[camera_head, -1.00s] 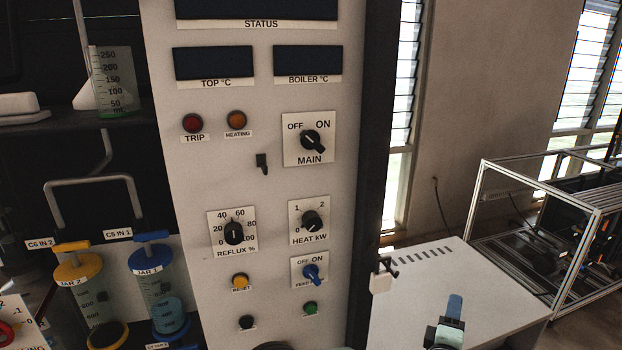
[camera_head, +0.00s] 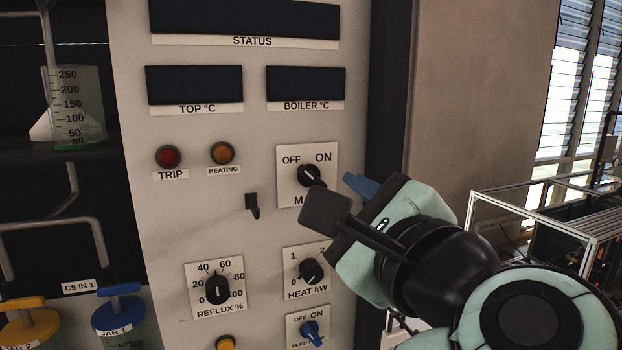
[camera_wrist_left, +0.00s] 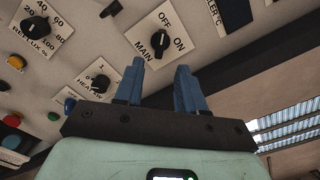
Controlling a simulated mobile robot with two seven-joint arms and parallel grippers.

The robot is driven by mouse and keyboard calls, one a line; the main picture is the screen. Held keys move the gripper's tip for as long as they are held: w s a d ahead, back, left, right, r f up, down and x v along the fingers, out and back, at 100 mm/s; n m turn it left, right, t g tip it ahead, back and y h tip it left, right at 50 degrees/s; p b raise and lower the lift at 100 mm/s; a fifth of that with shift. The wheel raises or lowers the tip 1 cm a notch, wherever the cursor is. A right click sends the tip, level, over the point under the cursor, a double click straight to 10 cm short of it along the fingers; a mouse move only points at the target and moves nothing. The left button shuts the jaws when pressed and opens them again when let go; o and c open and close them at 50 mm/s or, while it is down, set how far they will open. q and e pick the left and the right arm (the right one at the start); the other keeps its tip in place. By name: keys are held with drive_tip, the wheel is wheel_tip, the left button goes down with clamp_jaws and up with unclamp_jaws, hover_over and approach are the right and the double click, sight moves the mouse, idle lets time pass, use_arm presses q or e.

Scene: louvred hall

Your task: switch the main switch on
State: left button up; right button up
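The main switch (camera_head: 311,175) is a black rotary knob on a white plate marked OFF and ON, on the pale panel. Its handle slants from upper left to lower right; its pale mark seems to face OFF. My left gripper (camera_head: 360,185) is just right of the plate, its arm coming in from the lower right; its dark camera block hides part of the MAIN label. In the left wrist view the blue fingers (camera_wrist_left: 160,66) are apart and empty, and the knob (camera_wrist_left: 160,40) shows beyond the gap between them, apparently untouched. My right gripper is out of view.
The HEAT kW knob (camera_head: 311,270), the REFLUX knob (camera_head: 217,289) and the blue feed switch (camera_head: 310,333) sit below. A small black hook (camera_head: 252,205) juts out left of the main switch. TRIP (camera_head: 168,157) and HEATING (camera_head: 221,152) lamps are farther left.

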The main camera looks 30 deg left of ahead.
sight(315, 180)
use_arm(q)
drive_tip(key=x, duration=0.8)
drive_tip(key=shift+w+a, duration=0.2)
drive_tip(key=shift+w+a, duration=0.1)
drive_tip(key=shift+a, duration=0.15)
clamp_jaws()
idle(1.1)
